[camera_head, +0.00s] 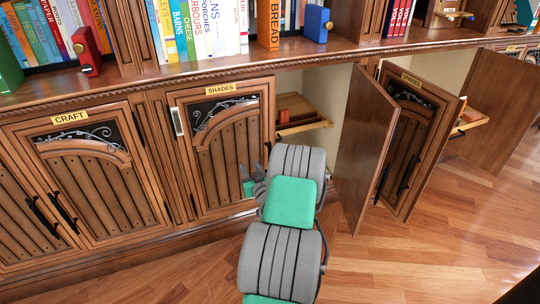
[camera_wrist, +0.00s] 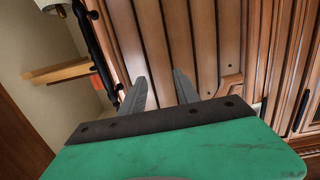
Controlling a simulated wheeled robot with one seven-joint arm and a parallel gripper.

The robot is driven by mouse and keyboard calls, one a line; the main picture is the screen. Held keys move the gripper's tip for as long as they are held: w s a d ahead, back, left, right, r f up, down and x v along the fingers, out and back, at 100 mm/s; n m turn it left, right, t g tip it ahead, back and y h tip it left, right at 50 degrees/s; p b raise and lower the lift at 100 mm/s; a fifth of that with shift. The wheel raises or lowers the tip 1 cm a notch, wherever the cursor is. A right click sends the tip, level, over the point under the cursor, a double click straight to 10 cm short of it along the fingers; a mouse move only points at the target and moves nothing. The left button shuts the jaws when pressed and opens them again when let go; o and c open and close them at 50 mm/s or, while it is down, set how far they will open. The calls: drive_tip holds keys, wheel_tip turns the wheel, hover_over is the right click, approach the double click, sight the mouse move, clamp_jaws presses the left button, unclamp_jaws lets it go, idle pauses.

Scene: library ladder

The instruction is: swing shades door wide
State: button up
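The cabinet labelled SHADES (camera_head: 220,89) is in the middle of the head view. Its left door (camera_head: 221,150), wooden with a scrollwork panel, looks shut or nearly shut. Its right side is uncovered, and a door panel (camera_head: 367,150) stands swung out to the right of the opening. My gripper (camera_head: 254,172) is at the left door's lower right edge. In the wrist view my gripper (camera_wrist: 160,88) has its fingers apart, facing the door's planks (camera_wrist: 205,45). A black bar handle (camera_wrist: 97,48) is beside the left finger, not between the fingers.
A wooden pull-out tray (camera_head: 303,126) shows inside the opening. Right of it, another labelled cabinet has a door (camera_head: 410,145) standing ajar and a further panel (camera_head: 497,110) swung out. The CRAFT cabinet (camera_head: 75,180) is shut at left. The floor (camera_head: 400,260) in front is clear.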

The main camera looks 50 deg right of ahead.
drive_tip(key=s+d+f+m+g+h, duration=0.1)
drive_tip(key=s+d+f+m+h, duration=0.1)
drive_tip(key=s+d+m+h, duration=0.25)
drive_tip(key=w+d+n, duration=0.2)
drive_tip(key=w+d, duration=0.1)
drive_tip(key=d, duration=0.3)
drive_tip(key=shift+w+d+r+y, duration=0.25)
drive_tip(key=shift+w+y, duration=0.1)
drive_tip(key=shift+y, duration=0.1)
drive_tip(key=shift+a, duration=0.1)
clamp_jaws()
idle(0.6)
